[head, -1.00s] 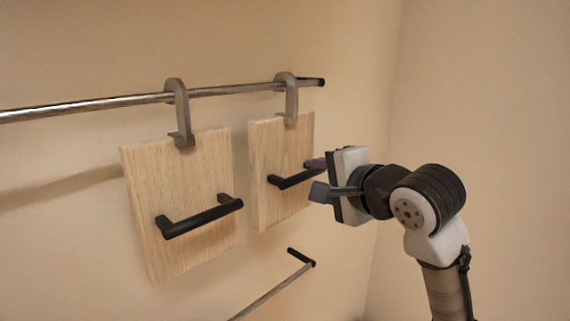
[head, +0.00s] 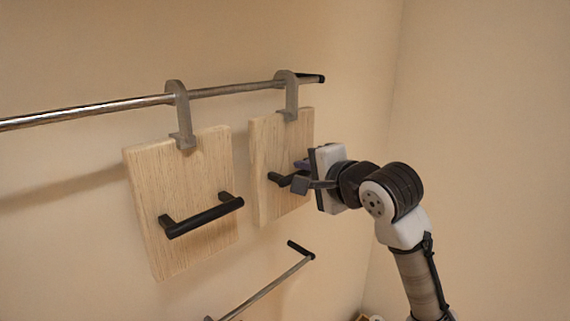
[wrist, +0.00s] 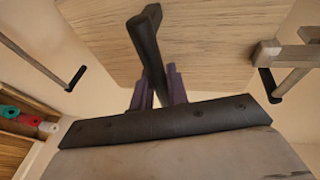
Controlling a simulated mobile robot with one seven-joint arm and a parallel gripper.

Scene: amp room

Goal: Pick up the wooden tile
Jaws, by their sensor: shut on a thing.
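Two wooden tiles hang by grey hooks from a metal rail, each with a black bar handle. The right wooden tile (head: 268,140) is the one at my gripper (head: 307,174); the left tile (head: 155,185) hangs nearer the head camera. My gripper's fingers sit on either side of the right tile's black handle (head: 277,179), and it is shut on it. In the wrist view the handle (wrist: 147,50) runs between the purple-grey fingers, with the wooden face (wrist: 205,40) behind. The right tile's hook (head: 291,95) is still over the rail.
The upper metal rail (head: 90,109) runs along the beige wall and ends in a black cap. A lower rail (head: 265,287) with a black end lies below the tiles. The wall to the right (head: 480,130) is bare. Colored items (wrist: 15,115) sit at the left of the wrist view.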

